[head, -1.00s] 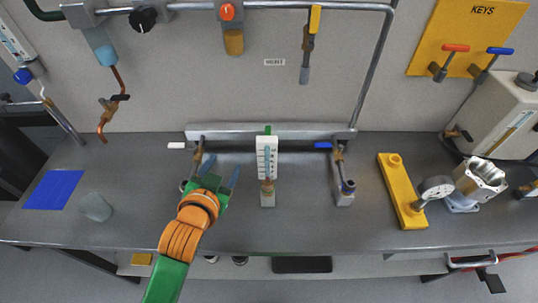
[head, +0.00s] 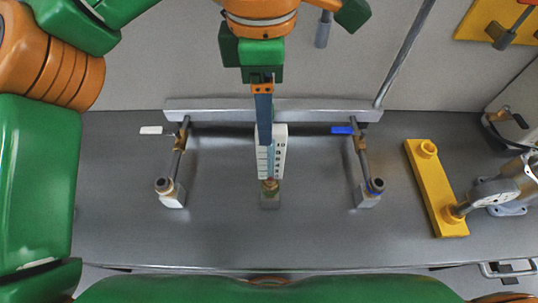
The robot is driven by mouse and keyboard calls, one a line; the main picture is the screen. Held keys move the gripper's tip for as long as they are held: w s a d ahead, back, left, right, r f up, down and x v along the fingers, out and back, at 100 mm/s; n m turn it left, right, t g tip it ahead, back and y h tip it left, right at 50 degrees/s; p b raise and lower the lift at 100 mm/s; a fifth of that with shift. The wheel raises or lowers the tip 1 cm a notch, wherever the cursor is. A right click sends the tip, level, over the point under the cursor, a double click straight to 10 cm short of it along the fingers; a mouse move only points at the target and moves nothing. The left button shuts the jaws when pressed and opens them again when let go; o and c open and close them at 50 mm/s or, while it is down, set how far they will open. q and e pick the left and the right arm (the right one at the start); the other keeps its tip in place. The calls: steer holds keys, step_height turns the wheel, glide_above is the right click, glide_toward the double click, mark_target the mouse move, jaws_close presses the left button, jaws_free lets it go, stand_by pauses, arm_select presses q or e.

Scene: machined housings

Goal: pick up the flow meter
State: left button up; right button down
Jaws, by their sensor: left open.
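The flow meter (head: 281,150) is a white upright panel with a scale and a narrow tube. It stands at the middle of the grey bench on a small brass fitting and grey block (head: 270,196). My left gripper (head: 265,138) reaches down from the top of the head view, with its grey-blue fingers overlapping the upper left of the panel. The fingers are seen edge-on, one behind the other, so I cannot tell whether they touch it. The gripper is open. My right gripper is out of view.
Pipe fittings with a white lever (head: 151,130) and a blue lever (head: 342,130) stand on either side. A grey rail (head: 220,112) runs behind. The front of the bench is clear.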

mark_target(271, 148)
arm_select(q)
steer(key=f, duration=0.2)
steer(key=f+p, duration=0.1)
steer(key=f, duration=0.1)
steer(key=s+f, duration=0.1)
steer(key=f, duration=0.2)
steer(key=shift+d+p, duration=0.3)
steer(key=shift+d, duration=0.05)
steer(key=shift+s, duration=0.1)
jaws_close()
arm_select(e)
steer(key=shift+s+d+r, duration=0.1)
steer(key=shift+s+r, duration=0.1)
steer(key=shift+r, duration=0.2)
